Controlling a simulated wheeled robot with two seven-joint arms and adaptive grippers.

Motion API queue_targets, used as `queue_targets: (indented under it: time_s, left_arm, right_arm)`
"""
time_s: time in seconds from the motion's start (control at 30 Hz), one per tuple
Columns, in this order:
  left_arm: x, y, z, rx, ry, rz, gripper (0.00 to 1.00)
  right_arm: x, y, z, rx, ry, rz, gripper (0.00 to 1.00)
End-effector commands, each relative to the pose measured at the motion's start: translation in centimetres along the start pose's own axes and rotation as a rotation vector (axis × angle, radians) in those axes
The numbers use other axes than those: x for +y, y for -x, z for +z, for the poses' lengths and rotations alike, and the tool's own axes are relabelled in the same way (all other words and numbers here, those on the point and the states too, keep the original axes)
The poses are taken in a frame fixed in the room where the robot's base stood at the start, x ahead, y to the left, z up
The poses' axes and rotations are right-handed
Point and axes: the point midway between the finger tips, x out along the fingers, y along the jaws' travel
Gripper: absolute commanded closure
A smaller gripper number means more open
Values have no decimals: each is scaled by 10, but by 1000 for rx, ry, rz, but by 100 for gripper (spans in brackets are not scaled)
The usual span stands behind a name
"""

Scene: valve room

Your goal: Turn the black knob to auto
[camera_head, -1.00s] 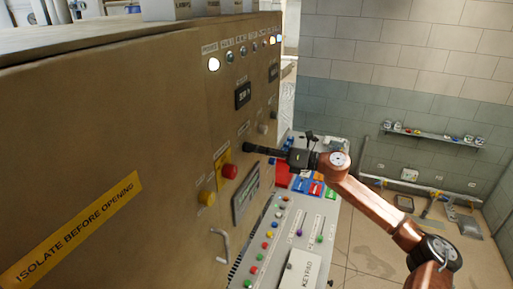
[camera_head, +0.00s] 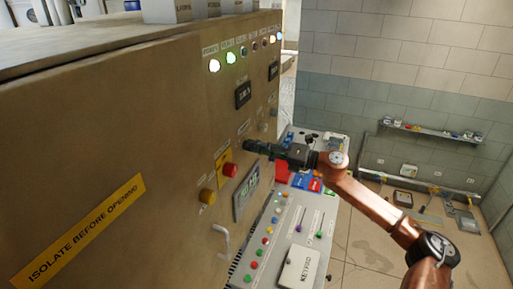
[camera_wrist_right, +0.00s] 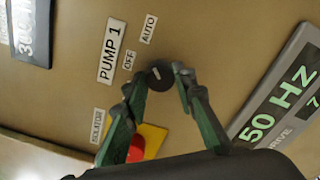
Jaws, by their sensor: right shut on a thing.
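The black knob (camera_wrist_right: 157,76) is on the tan panel, beside the labels PUMP 1, OFF (camera_wrist_right: 129,61) and AUTO (camera_wrist_right: 148,29). It carries a short white mark; I cannot tell exactly which label the mark points at. My right gripper (camera_wrist_right: 155,78) has its two green-sided fingers on either side of the knob and is shut on it. In the head view the right gripper (camera_head: 250,147) reaches the panel from the right, and its fingers hide the knob. My left gripper is not in view.
A sloping console (camera_head: 291,232) with coloured buttons and a keypad juts out below. Lamps (camera_head: 231,57) line the panel above.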

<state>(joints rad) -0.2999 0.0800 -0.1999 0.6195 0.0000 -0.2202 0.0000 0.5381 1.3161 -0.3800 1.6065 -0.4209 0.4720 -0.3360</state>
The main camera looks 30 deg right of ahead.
Motion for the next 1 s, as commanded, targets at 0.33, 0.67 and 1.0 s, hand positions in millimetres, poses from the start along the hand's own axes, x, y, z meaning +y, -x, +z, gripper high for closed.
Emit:
queue_targets:
  time_s: [0.33,0.67,1.0]
  left_arm:
    - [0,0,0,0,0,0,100]
    - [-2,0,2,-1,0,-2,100]
    - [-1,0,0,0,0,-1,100]
  right_arm:
    - [0,0,1,-2,-2,0,63]
    - [0,0,0,0,-1,0,57]
    - [-3,33,0,-1,-2,-4,57]
